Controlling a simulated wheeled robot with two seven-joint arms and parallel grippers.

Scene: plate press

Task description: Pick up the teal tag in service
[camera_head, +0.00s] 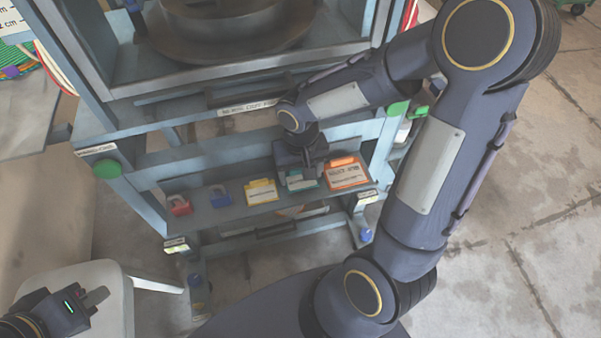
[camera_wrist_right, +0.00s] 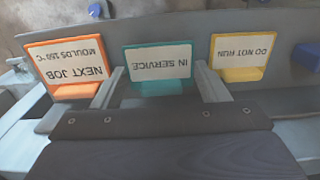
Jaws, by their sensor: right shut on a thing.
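The teal tag (camera_wrist_right: 158,66) reads "IN SERVICE" and stands on the shelf between an orange tag and a yellow tag in the right wrist view. My right gripper (camera_wrist_right: 157,86) has one finger on each side of its teal lower block and is shut on it. In the head view the teal tag (camera_head: 301,184) is partly hidden by my right gripper (camera_head: 303,168). The tag appears still at shelf level. My left gripper (camera_head: 92,299) is at the lower left, far from the tags; its jaw gap is not clear.
An orange tag (camera_head: 346,174) and a yellow tag (camera_head: 261,192) flank the teal one closely on the shelf (camera_head: 235,213). A blue padlock (camera_head: 220,197) and a red padlock (camera_head: 179,206) are further left. The press frame (camera_head: 225,155) rises above. A white stool (camera_head: 95,275) stands lower left.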

